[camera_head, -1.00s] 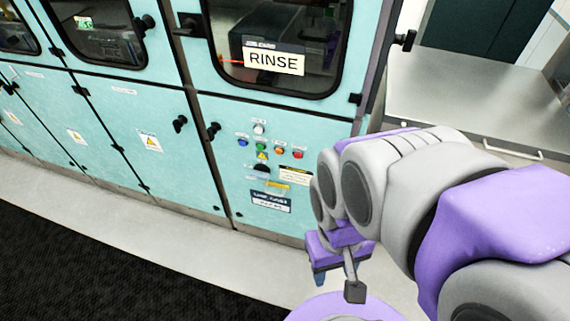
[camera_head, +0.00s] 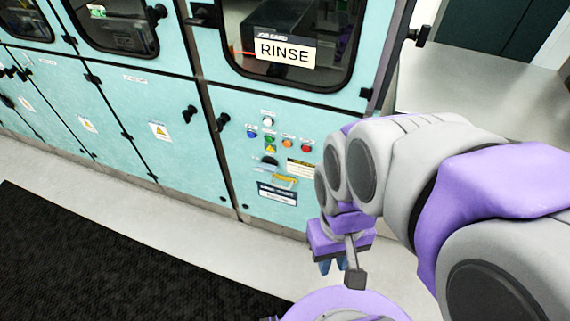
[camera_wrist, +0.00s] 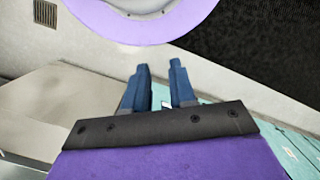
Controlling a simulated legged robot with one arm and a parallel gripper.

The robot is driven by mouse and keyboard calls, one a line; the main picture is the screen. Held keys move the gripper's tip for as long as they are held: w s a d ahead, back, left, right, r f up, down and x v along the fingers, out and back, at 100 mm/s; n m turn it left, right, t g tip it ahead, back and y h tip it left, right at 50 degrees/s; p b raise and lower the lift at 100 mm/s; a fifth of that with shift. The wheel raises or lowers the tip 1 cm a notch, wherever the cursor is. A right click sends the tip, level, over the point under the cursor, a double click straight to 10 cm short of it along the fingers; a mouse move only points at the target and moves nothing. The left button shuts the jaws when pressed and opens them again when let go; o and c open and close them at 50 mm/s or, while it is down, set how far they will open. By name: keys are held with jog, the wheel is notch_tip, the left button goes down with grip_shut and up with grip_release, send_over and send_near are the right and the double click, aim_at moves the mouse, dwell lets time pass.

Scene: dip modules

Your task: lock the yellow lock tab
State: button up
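A small yellow lock tab (camera_head: 285,179) sits on the lower teal panel of the RINSE cabinet, below a black rotary knob (camera_head: 270,161) and above a dark blue label. My gripper (camera_head: 333,266) hangs to the right of and below the tab in the head view, apart from the panel. In the wrist view my gripper (camera_wrist: 160,80) shows two blue fingers with a gap between them and nothing held. The lock tab is not in the wrist view.
Coloured buttons (camera_head: 278,144) sit above the tab. The cabinet door with the RINSE card (camera_head: 284,50) is above them. A grey counter (camera_head: 480,85) stands at the right. A black mat (camera_head: 90,260) lies on the floor; the pale floor before the cabinets is clear.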

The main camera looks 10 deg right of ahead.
jog(key=w+a+y, duration=0.1)
jog(key=w, duration=0.1)
jog(key=w+a, duration=0.1)
jog(key=w, duration=0.1)
jog(key=w+a+f+g+y, duration=0.1)
jog(key=w+a, duration=0.1)
jog(key=shift+w+a+n+y, duration=0.1)
jog(key=shift+w+n+y, duration=0.15)
jog(key=shift+n+y, duration=0.05)
grip_shut()
jog(key=w+f+m+t+y+p, duration=0.1)
jog(key=w+f+y, duration=0.35)
jog(key=w, duration=0.75)
jog(key=w+f+m+t+y, duration=0.1)
jog(key=w+f+y, duration=0.4)
jog(key=w, duration=0.6)
jog(key=w+d+f+m+t, duration=0.2)
jog(key=w+d+f+t, duration=0.15)
jog(key=d+f, duration=0.55)
jog(key=w+d+f+m+t, duration=0.25)
jog(key=w+d+f, duration=0.2)
jog(key=f, duration=0.75)
jog(key=s+d+f+m+t+h, duration=0.1)
jog(key=s+d+f+t, duration=0.1)
jog(key=d+f, duration=0.4)
notch_tip(320, 180, down, 5)
jog(key=shift+d+r+m+t+h+p, duration=0.15)
jog(key=shift+d+m+t+h+p, duration=0.2)
jog(key=shift+t+p, duration=0.15)
